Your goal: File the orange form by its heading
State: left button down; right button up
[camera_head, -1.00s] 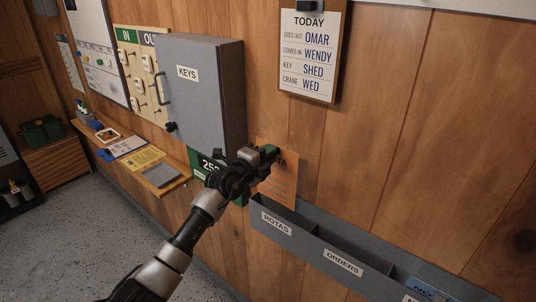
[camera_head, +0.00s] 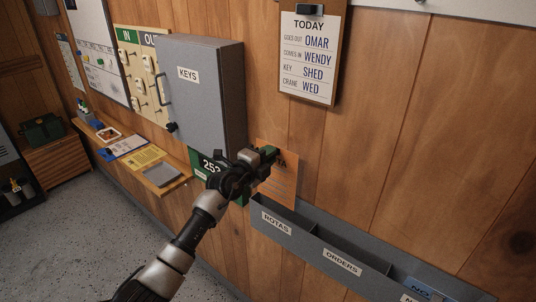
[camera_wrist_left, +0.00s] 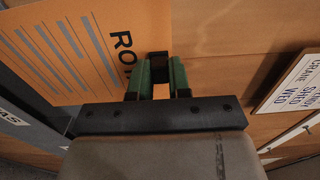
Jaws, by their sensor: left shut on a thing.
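The orange form (camera_head: 281,185) hangs upright just above the wall pocket labelled ROTAS (camera_head: 277,222). Its heading is partly covered by my gripper; "TA" shows at its end in the head view. In the left wrist view the form (camera_wrist_left: 70,50) shows a heading starting "RO" and several grey lines. My left gripper (camera_head: 268,154) is shut on the form's top edge. The pocket labelled ORDERS (camera_head: 342,262) is to the right of ROTAS, and a third pocket with a blue paper (camera_head: 428,289) is partly cut off. My right gripper is not in view.
A grey KEYS cabinet (camera_head: 205,95) juts from the wall left of my gripper, with a green sign (camera_head: 207,165) below it. A TODAY board (camera_head: 312,55) hangs above right. A wooden shelf (camera_head: 182,180) with papers is at left. The wall above ORDERS is clear.

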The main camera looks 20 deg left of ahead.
aim_at(275, 176)
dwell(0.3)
pick_arm(q)
jog(key=shift+f+b, duration=0.7)
jog(key=shift+f, duration=0.85)
jog(key=shift+f, duration=0.15)
jog(key=shift+f+b, duration=0.8)
jog(key=shift+f, duration=0.6)
jog(key=shift+f, duration=0.1)
jog(key=shift+f+b, duration=0.9)
jog(key=shift+f, duration=0.55)
